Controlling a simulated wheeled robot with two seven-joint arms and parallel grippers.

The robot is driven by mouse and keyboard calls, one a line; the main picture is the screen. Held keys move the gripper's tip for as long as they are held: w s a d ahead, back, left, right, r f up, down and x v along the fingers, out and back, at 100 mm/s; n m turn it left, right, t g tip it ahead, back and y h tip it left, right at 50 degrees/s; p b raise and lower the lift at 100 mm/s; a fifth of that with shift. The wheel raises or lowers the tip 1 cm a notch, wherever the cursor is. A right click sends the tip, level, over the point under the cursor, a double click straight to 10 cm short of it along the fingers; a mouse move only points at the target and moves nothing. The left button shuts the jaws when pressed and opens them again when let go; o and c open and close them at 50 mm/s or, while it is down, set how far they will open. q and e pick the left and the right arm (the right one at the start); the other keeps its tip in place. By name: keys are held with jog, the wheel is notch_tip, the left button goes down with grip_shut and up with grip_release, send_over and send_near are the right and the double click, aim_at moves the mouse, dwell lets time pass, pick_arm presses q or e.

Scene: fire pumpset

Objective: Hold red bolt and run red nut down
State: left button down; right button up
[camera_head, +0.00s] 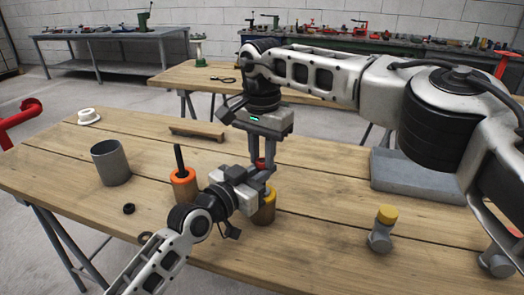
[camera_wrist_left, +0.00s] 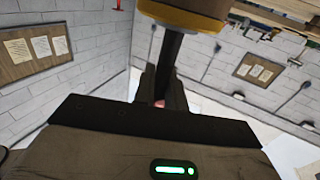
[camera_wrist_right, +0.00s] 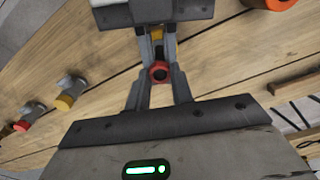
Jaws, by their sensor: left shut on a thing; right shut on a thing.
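My right gripper (camera_head: 262,160) comes down from above and is shut on the red nut (camera_head: 260,163). The nut also shows as a red ring between its fingertips in the right wrist view (camera_wrist_right: 159,71). My left gripper (camera_head: 266,184) reaches in from the lower left, just below the right one. Its fingers are shut, with a small red patch between them in the left wrist view (camera_wrist_left: 159,103), apparently the red bolt. Most of the bolt is hidden by the fingers, and I cannot tell how far the nut is on it.
A wooden holder with a yellow collar (camera_head: 264,209) stands just under the grippers. An orange-collared holder with a black rod (camera_head: 184,187) stands to the left, then a grey cup (camera_head: 110,163). A yellow-capped fitting (camera_head: 381,231) and a grey tray (camera_head: 420,178) are at right.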

jog(key=shift+f, duration=0.4)
jog(key=o, duration=1)
pick_arm(q)
jog(key=shift+r, duration=0.1)
pick_arm(e)
jog(key=shift+s, duration=0.1)
pick_arm(q)
jog(key=shift+a, duration=0.1)
pick_arm(e)
jog(key=shift+r, duration=2.35)
jog(key=shift+c, duration=0.3)
